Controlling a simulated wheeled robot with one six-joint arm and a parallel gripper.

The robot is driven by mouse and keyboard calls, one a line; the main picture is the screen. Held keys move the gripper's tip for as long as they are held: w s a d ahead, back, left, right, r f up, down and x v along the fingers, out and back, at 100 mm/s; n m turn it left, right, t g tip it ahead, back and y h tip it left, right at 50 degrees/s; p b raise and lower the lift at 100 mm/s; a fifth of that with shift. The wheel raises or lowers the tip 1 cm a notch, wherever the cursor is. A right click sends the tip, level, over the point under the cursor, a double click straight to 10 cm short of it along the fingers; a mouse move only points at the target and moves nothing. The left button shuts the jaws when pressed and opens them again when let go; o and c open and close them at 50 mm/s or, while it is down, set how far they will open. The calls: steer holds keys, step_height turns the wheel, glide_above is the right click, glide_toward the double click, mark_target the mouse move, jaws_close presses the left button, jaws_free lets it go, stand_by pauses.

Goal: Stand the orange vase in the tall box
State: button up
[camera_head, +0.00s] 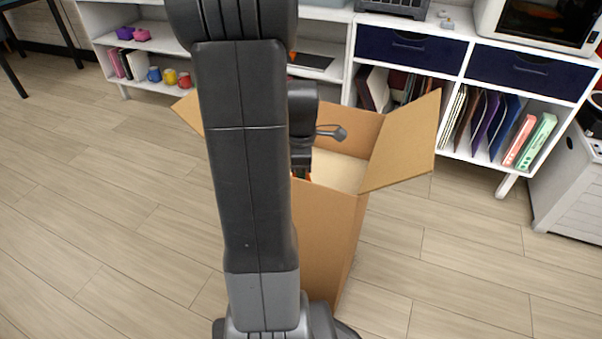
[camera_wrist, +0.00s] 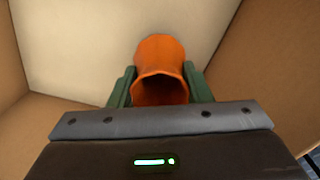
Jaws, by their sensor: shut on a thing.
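The orange vase (camera_wrist: 160,52) is between the two green fingers of my gripper (camera_wrist: 160,88) in the wrist view, with its open mouth toward the camera. My gripper is shut on it. The tall box (camera_head: 328,230) is brown cardboard with its flaps open, standing on the floor in the head view. The wrist view shows box walls (camera_wrist: 255,75) on both sides and a pale surface behind the vase. The gap between the vase's base and the box floor cannot be judged. In the head view my arm hides the box's left part and most of the gripper.
A white shelf unit (camera_head: 465,45) with blue drawers, books and folders stands close behind the box. Colored mugs (camera_head: 170,76) sit on its lower left shelf. A box flap (camera_head: 404,140) sticks up at the right. The wooden floor (camera_head: 105,220) is clear at left and right.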

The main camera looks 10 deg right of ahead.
steer(key=o, duration=1)
step_height(320, 180, up, 12)
steer(key=p, duration=0.4)
steer(key=shift+r, duration=0.1)
